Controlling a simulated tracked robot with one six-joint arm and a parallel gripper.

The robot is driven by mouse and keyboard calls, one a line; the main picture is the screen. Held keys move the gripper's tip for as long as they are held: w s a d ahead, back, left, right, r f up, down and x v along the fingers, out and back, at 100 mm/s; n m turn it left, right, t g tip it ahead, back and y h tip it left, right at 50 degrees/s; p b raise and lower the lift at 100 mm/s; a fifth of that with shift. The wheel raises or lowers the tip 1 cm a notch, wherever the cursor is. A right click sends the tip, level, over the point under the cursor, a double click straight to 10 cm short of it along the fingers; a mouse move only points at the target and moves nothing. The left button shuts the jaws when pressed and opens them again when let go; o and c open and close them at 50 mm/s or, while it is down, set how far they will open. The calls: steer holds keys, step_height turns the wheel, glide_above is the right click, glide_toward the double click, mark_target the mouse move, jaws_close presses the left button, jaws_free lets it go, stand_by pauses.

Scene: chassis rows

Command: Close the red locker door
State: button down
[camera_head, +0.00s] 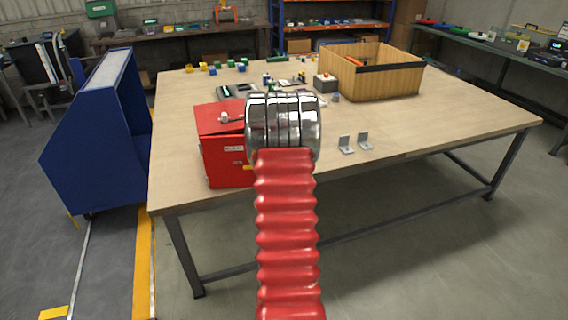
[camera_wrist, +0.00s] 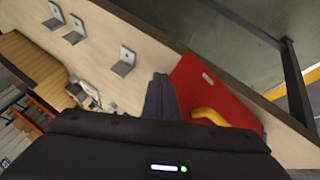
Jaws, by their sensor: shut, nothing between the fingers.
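The red locker (camera_head: 222,118) stands on the near left part of the wooden table, partly hidden behind my arm. Its front panel carries a white label and a yellow handle (camera_head: 248,167). In the wrist view the red door (camera_wrist: 205,72) shows as a flat red panel with a pale label, and its yellow handle (camera_wrist: 209,116) is close beside my fingers. How far the door stands open I cannot tell. My gripper (camera_wrist: 161,92) is shut and empty, with dark fingers left of the red panel. Contact with it is unclear. My arm hides the gripper in the head view.
Small metal brackets (camera_head: 346,145) stand on the table right of the locker. A wooden bin (camera_head: 385,82) and a grey box with a red button (camera_head: 325,83) are farther back. Small coloured blocks lie at the back left. A blue cabinet (camera_head: 95,140) stands left of the table.

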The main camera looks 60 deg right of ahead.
steer(key=s+a+r, duration=0.4)
steer(key=s+r, duration=0.4)
steer(key=shift+a, duration=0.4)
stand_by(0.5)
steer(key=shift+s, duration=0.1)
